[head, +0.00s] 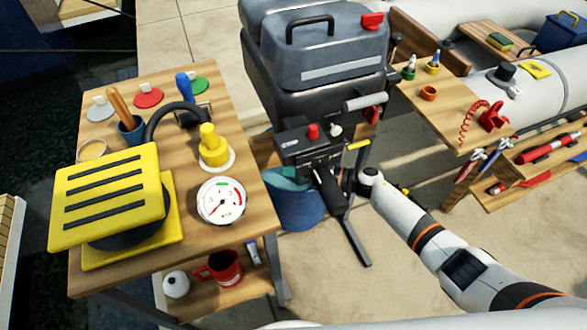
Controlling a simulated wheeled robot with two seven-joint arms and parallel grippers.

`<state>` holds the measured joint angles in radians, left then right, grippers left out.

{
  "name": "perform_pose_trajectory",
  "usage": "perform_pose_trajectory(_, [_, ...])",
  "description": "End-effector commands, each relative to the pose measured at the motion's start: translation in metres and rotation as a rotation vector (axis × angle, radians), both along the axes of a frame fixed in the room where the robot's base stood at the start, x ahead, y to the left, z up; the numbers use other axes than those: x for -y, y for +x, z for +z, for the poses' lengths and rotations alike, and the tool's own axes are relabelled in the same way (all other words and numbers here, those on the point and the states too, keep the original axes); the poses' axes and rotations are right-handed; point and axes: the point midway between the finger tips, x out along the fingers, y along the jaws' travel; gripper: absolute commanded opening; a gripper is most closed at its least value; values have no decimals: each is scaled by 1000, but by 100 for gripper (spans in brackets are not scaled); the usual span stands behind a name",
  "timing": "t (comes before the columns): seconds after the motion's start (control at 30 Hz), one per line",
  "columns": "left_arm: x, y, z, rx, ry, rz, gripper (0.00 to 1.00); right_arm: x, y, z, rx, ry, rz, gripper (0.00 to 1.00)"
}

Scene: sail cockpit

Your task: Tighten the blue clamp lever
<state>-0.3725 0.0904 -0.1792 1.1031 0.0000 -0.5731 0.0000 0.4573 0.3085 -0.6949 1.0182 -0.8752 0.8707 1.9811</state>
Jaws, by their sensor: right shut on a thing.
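My right gripper (348,182) is at the mounting bracket below the black control box (308,146) of the grey outboard motor (318,55). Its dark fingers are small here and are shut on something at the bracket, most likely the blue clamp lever. The lever itself does not show clearly; the fingers and bracket hide it. My left gripper is not in view.
Wooden shelves with red tools (547,148) are at right.

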Motion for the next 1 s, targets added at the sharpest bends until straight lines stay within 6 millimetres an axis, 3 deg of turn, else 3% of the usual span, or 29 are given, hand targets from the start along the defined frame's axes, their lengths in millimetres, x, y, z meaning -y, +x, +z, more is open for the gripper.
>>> perform_pose_trajectory(0.4, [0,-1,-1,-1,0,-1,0,1,0,-1,-1,-5,-1,0])
perform_pose_trajectory(0.43, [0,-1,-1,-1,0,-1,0,1,0,-1,0,-4,0,18])
perform_pose_trajectory(0.53, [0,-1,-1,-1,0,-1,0,1,0,-1,0,-4,-1,34])
perform_pose_trajectory(1.0, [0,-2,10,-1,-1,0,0,7,-4,4,-1,-3,-2,34])
